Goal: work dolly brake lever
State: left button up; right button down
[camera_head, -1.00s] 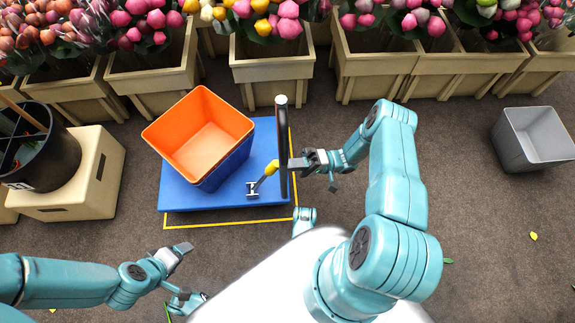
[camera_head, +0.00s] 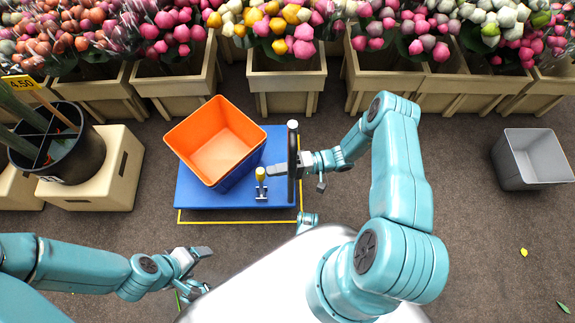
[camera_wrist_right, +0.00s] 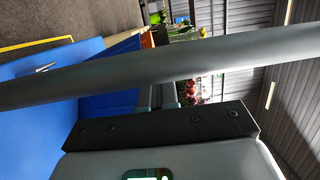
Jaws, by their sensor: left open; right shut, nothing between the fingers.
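The blue dolly (camera_head: 200,190) lies flat on the floor, with a dark upright handle (camera_head: 292,160) at its right edge. The brake lever (camera_head: 261,175) has a yellow knob and a metal foot and stands nearly upright on the deck. My right gripper (camera_head: 271,173) is shut and empty, reaching past the handle with its tips beside the knob; I cannot tell whether they touch. In the right wrist view the handle bar (camera_wrist_right: 150,70) crosses in front of the blue deck (camera_wrist_right: 30,110). My left gripper (camera_head: 207,252) is open and empty, below the dolly.
An orange-lined bin (camera_head: 215,145) stands on the dolly. Wooden planters (camera_head: 285,85) of tulips line the back. A beige step (camera_head: 105,180) with a black bucket (camera_head: 65,150) is at left, a grey bin (camera_head: 535,160) at right. A yellow line (camera_head: 235,221) borders the dolly; floor between is clear.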

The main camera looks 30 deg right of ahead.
pick_arm(q)
jog(key=shift+s+d+r+p, duration=0.15)
jog(key=shift+r+p, duration=0.3)
jog(key=shift+r, duration=0.25)
jog(key=shift+s+d+r+p, duration=0.15)
jog(key=shift+r+p, duration=0.3)
jog(key=shift+r, duration=0.2)
pick_arm(e)
jog(key=shift+g+h, duration=0.3)
jog(key=shift+h, duration=0.4)
jog(key=shift+w+a+r, duration=0.15)
jog(key=shift+w+a, duration=0.25)
jog(key=shift+a, duration=0.25)
jog(key=shift+w+a+r, duration=0.2)
jog(key=shift+w+a, duration=0.2)
jog(key=shift+a, duration=0.3)
jog(key=shift+w+a+r, duration=0.15)
jog(key=shift+w+a, duration=0.25)
jog(key=shift+a, duration=0.25)
jog(key=shift+d, duration=0.1)
